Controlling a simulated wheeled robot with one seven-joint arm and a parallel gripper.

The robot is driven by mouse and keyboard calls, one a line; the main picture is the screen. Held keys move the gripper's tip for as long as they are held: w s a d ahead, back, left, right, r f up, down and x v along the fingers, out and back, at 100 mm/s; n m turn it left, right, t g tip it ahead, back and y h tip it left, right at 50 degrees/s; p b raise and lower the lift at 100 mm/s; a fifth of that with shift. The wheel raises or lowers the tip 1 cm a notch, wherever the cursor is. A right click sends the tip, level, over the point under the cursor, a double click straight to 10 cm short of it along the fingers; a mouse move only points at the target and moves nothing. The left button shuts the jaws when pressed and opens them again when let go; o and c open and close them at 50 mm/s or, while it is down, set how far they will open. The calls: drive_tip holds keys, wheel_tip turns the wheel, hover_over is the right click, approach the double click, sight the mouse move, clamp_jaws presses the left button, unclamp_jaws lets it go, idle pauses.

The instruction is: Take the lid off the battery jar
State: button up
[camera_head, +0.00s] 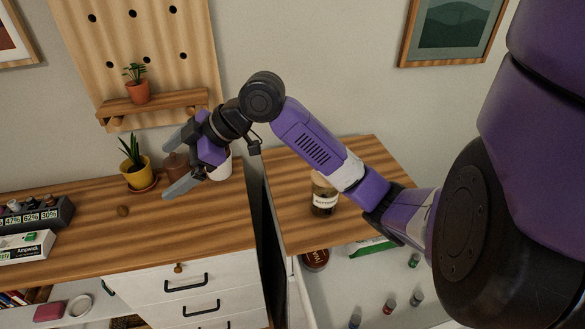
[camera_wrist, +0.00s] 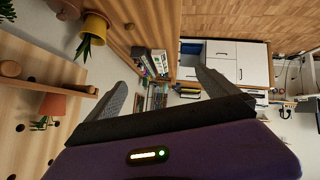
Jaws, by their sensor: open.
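The battery jar (camera_head: 324,202) stands upright on the right part of the wooden desk in the head view. It is brownish glass with a white label, and its pale tan lid (camera_head: 321,182) appears to sit on top, partly hidden by my arm. My gripper (camera_head: 172,167) is open and empty, well to the left of the jar, above the back of the left desk part. Its fingers point left, away from the jar. In the wrist view my gripper's two fingers (camera_wrist: 162,84) are spread apart with nothing between them. I do not see the jar there.
A yellow plant pot (camera_head: 137,177), a brown pot (camera_head: 177,168) and a white pot (camera_head: 220,166) stand near the gripper. A wall shelf (camera_head: 158,106) is above. The middle left desktop is mostly clear.

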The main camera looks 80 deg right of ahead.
drive_tip(key=s+d+g+h, duration=0.1)
drive_tip(key=s+d+g, duration=0.2)
drive_tip(key=s, duration=0.6)
drive_tip(key=s+d+f+g+h+p, duration=0.1)
drive_tip(key=s+d+g, duration=0.2)
drive_tip(key=s+d, duration=0.5)
drive_tip(key=s+d+g+h+p, duration=0.1)
drive_tip(key=s+d+g, duration=0.3)
drive_tip(key=s, duration=0.8)
drive_tip(key=shift+d+f, duration=0.2)
drive_tip(key=shift+d, duration=0.4)
drive_tip(key=shift+d+f, duration=0.2)
drive_tip(key=shift+d, duration=0.4)
drive_tip(key=shift+s+d+f, duration=0.1)
drive_tip(key=shift+s+f, duration=0.2)
drive_tip(key=shift+f, duration=0.2)
drive_tip(key=shift+s+f, duration=0.25)
drive_tip(key=shift+f, duration=0.2)
drive_tip(key=shift+w+d+f+p, duration=0.1)
drive_tip(key=shift+f+p, duration=0.25)
drive_tip(key=shift+f, duration=1.1)
drive_tip(key=shift+w+d+f+p, duration=0.1)
drive_tip(key=shift+f+p, duration=0.25)
drive_tip(key=shift+f, duration=1.1)
drive_tip(key=c, duration=1.4)
